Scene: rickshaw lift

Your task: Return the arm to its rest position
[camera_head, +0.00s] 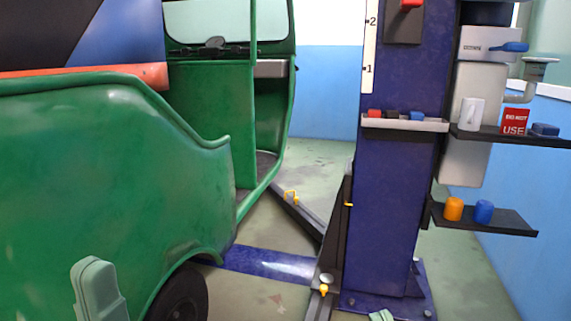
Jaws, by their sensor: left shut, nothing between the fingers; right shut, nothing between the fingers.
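My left gripper (97,290) is a pale grey-green shape at the bottom left, in front of the green rickshaw's side. It is shut and holds nothing. My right gripper (381,315) shows only as a small pale tip at the bottom edge, in front of the base of the blue lift post. It is shut and empty, and most of it lies outside the frame. The green rickshaw (90,180) fills the left side. The blue lift post (392,200) stands right of centre. A dark lift arm (300,212) reaches from the post's foot toward the rickshaw.
A narrow ledge (405,124) with red, black and blue pieces juts from the post. Behind it are shelves, the lower one (490,221) holding an orange cylinder (453,209) and a blue cylinder (484,212). A black wheel (181,297) is under the rickshaw. Floor is clear at right.

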